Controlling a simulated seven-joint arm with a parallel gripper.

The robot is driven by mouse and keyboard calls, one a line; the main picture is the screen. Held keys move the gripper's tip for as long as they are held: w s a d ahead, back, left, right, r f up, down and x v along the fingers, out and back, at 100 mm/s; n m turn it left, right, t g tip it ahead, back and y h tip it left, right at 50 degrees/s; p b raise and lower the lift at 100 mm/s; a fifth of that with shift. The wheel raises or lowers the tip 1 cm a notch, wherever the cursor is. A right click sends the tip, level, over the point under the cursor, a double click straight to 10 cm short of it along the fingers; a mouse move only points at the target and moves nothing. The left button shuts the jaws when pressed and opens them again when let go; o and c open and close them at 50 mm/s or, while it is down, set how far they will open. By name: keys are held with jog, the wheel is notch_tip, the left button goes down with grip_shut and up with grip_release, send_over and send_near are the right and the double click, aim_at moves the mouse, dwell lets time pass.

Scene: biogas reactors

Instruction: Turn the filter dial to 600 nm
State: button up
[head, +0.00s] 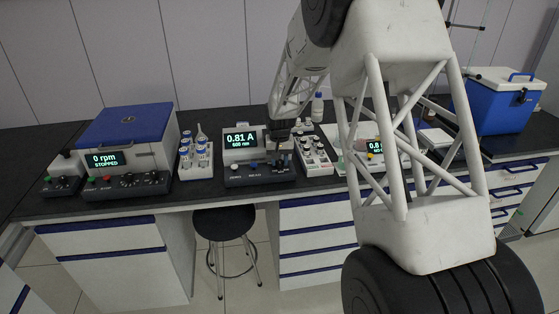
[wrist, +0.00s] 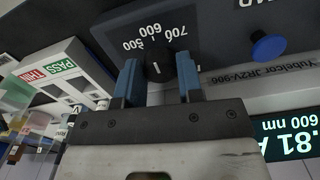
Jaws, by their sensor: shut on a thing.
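The black filter dial (wrist: 157,68) is between the blue fingers of my gripper (wrist: 158,80) in the wrist view, and my gripper is shut on it. The labels 500, 600 and 700 appear upside down around the dial, with 600 in the middle. A short white mark shows on the dial, roughly in line with the 600. The photometer display (head: 239,140) reads 0.81 A and 600 nm; its 600 nm line also shows upside down in the wrist view (wrist: 293,138). In the head view my gripper (head: 279,147) is over the right part of the photometer, hiding the dial.
A blue button (wrist: 268,47) is beside the dial. A PASS/THIN box (wrist: 55,75) stands on the other side. In the head view, a vial rack (head: 195,172) and a blue-lidded centrifuge (head: 128,135) stand left of the photometer, and a sample tray (head: 316,155) stands close on the right.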

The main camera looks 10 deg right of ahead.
aim_at(280, 162)
jog(key=o, duration=0.6)
jog(key=shift+o, duration=0.2)
jog(key=shift+r, duration=0.15)
notch_tip(280, 162, up, 7)
jog(key=shift+r, duration=0.3)
jog(key=shift+s+r, duration=0.1)
dwell(0.3)
